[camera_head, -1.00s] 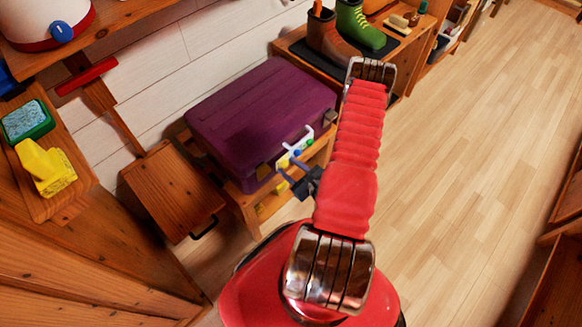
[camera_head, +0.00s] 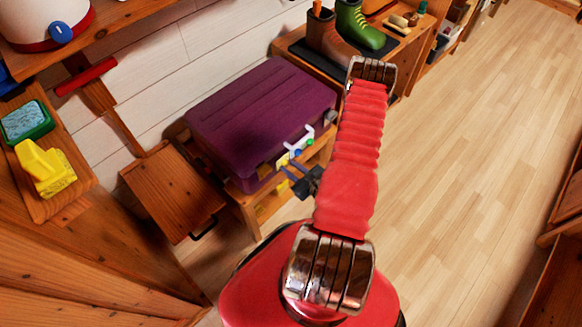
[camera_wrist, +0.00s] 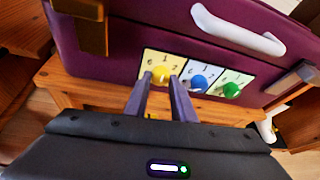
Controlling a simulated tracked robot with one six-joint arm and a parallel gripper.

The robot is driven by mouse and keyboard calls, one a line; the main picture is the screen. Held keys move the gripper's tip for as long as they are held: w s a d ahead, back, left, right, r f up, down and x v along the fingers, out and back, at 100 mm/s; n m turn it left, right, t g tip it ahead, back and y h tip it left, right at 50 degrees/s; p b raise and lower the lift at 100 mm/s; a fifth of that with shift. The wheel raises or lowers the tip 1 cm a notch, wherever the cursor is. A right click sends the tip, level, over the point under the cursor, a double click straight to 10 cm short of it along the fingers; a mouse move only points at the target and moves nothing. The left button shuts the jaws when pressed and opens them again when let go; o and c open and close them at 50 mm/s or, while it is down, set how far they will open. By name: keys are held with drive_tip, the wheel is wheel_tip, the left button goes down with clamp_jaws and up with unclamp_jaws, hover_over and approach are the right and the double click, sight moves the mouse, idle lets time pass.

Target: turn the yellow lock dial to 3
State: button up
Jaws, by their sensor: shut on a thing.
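The yellow lock dial (camera_wrist: 161,75) sits on the front of the purple suitcase (camera_head: 262,112), on the leftmost of three numbered plates. In the wrist view, a blue dial (camera_wrist: 199,83) and a green dial (camera_wrist: 231,90) sit to its right. My gripper (camera_wrist: 163,84) is shut on the yellow dial, one finger on each side. Some numbers show around the yellow dial, but its pointer is too small to read. The head view shows my gripper (camera_head: 290,174) at the suitcase front, with the yellow dial hard to make out there.
The suitcase has a white handle (camera_wrist: 238,32) above the dials and stands on a low wooden bench (camera_head: 243,205). Boots (camera_head: 350,30) stand on a shelf behind. A wooden box (camera_head: 172,190) is at left. The floor at right is clear.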

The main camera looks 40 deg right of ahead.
drive_tip(key=shift+a, duration=0.2)
drive_tip(key=shift+m+y, duration=0.5)
drive_tip(key=shift+m, duration=0.1)
drive_tip(key=shift+d+m+y, duration=0.2)
drive_tip(key=shift+m+y, duration=0.7)
drive_tip(key=shift+m, duration=0.3)
drive_tip(key=m+y, duration=0.2)
drive_tip(key=m, duration=0.1)
drive_tip(key=m+y, duration=0.1)
drive_tip(key=shift+d+f+m, duration=0.15)
drive_tip(key=shift+d+m, duration=0.1)
drive_tip(key=shift+m, duration=0.05)
drive_tip(key=m, duration=0.1)
drive_tip(key=m+t+y, duration=0.1)
drive_tip(key=m, duration=0.1)
drive_tip(key=m+y, duration=0.1)
drive_tip(key=shift+d+f+m+t, duration=0.2)
drive_tip(key=shift+f+m+t, duration=0.1)
drive_tip(key=shift+t, duration=0.1)
clamp_jaws()
drive_tip(key=m, duration=0.1)
drive_tip(key=m+t, duration=0.1)
drive_tip(key=m, duration=0.1)
drive_tip(key=m+t+y, duration=0.1)
drive_tip(key=m, duration=0.1)
drive_tip(key=shift+f, duration=0.25)
drive_tip(key=shift+a, duration=0.1)
